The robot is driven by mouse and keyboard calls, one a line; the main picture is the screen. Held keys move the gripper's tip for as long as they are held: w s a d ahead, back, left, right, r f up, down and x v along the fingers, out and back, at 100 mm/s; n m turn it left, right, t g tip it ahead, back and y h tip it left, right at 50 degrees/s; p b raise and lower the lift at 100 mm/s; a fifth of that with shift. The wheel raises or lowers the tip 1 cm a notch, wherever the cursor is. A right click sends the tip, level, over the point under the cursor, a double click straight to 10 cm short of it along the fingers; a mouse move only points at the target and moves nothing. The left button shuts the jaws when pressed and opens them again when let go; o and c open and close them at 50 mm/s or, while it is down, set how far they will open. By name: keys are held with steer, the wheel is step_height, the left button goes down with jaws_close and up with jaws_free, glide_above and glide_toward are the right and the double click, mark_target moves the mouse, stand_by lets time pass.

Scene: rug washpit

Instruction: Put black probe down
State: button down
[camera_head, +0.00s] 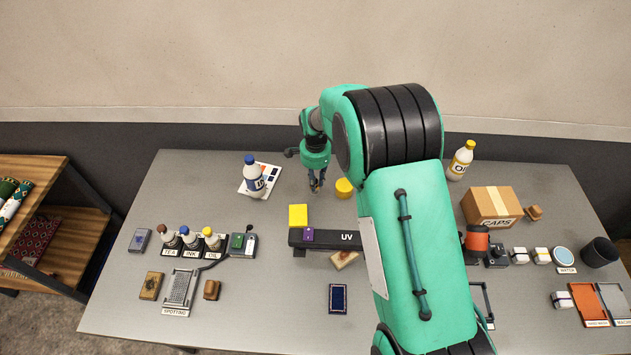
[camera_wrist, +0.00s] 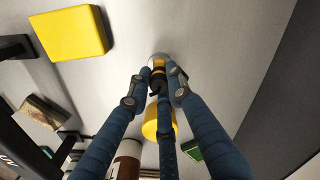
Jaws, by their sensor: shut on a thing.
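My gripper (camera_head: 317,188) is over the back middle of the grey table, pointing down. In the wrist view its blue-grey fingers (camera_wrist: 157,80) close together on a small dark thing with an orange-yellow band (camera_wrist: 158,70), which appears to be the black probe. A pale round part shows at its far end. The fingers hide most of it, and I cannot tell whether it touches the table. A yellow round thing (camera_head: 343,188) stands just right of my gripper; it also shows behind the fingers in the wrist view (camera_wrist: 152,125).
A yellow block (camera_head: 298,215) and the black UV bar (camera_head: 345,238) lie in front of my gripper. A blue-capped bottle (camera_head: 254,178) stands on a sheet at left. Dropper bottles (camera_head: 190,238) and a green meter (camera_head: 238,241) are front left. Bare table lies behind the dropper bottles.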

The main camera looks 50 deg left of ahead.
steer(key=shift+f, duration=0.1)
steer(key=c, duration=1.6)
jaws_free()
steer(key=shift+o, duration=0.2)
step_height(320, 180, up, 12)
steer(key=shift+p, duration=0.4)
steer(key=shift+r, duration=0.2)
